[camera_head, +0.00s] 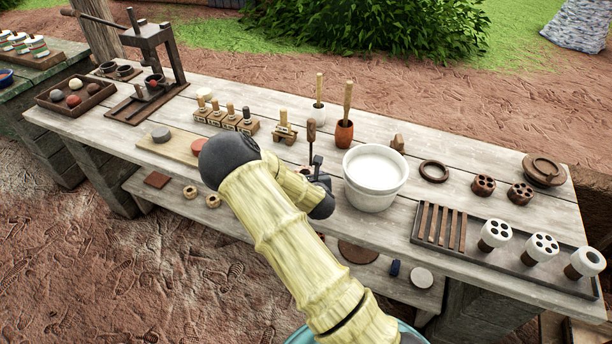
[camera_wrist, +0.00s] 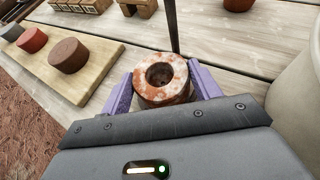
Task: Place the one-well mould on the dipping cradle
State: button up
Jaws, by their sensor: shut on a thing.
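The one-well mould (camera_wrist: 178,93) is a squat round block, mottled reddish brown and white, with a single round well on top. My gripper (camera_wrist: 162,80) is shut on it, a purple finger on each side. In the head view my gripper (camera_head: 318,178) is left of the white bucket, and my arm mostly hides the mould. A thin upright rod with a brown handle (camera_head: 311,132) stands just behind; it shows beyond the mould in the wrist view (camera_wrist: 172,28). It may belong to the dipping cradle, whose base I cannot make out. I cannot tell whether the mould touches it.
The white bucket (camera_head: 375,176) of pale liquid is close on the right. A board (camera_head: 175,148) with round discs lies to the left. Small stamps (camera_head: 228,117) stand behind. A slatted tray (camera_head: 425,241) with white-topped moulds is at the right.

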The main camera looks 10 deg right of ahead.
jog(key=shift+f, duration=0.2)
jog(key=o, duration=1.1)
jog(key=shift+s+r, duration=0.15)
jog(key=b+v, duration=0.1)
jog(key=v, duration=1)
jog(key=shift+s+r, duration=0.15)
jog(key=shift+s, duration=0.2)
